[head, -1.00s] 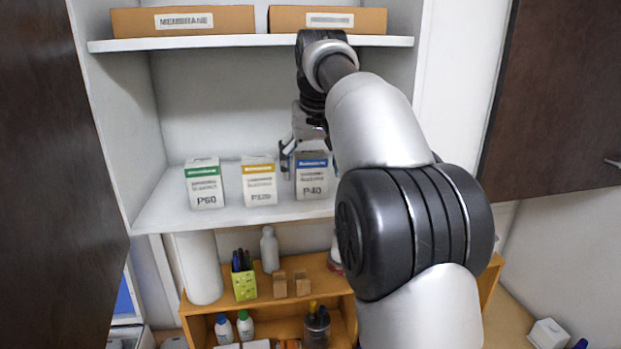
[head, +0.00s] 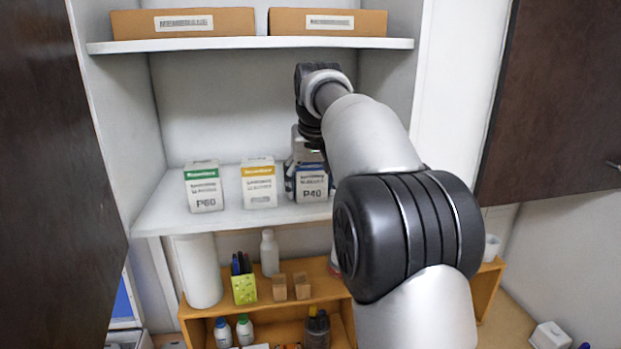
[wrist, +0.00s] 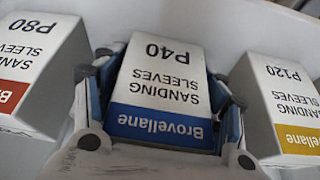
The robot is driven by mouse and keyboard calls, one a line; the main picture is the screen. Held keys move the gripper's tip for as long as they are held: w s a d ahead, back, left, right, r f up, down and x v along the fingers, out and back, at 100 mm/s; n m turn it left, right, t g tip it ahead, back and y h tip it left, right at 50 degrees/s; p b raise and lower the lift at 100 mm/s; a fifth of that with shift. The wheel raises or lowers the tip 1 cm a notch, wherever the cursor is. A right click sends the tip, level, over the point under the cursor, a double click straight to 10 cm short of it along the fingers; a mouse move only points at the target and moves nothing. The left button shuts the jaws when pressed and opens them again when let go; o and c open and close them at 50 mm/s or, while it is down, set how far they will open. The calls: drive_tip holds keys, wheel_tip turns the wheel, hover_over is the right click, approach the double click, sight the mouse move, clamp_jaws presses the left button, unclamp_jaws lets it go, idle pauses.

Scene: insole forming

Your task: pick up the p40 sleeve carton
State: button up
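The P40 sleeve carton (head: 312,186), white with a blue band, stands upright on the middle shelf in the head view. In the wrist view the P40 carton (wrist: 160,85) fills the space between the two fingers of my gripper (wrist: 163,98). One finger is on each side of it, with narrow gaps visible beside the carton, so my gripper looks open around it. In the head view my gripper (head: 308,172) is down at the carton, partly hidden by my arm.
The P120 carton (head: 259,184) stands close left of the P40 carton, and a green-banded carton (head: 204,187) farther left. A red-banded P80 carton (wrist: 35,65) stands on the other side, hidden in the head view. The upper shelf (head: 250,44) with membrane boxes is above.

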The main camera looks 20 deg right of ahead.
drive_tip(key=c, duration=0.5)
drive_tip(key=shift+r, duration=0.1)
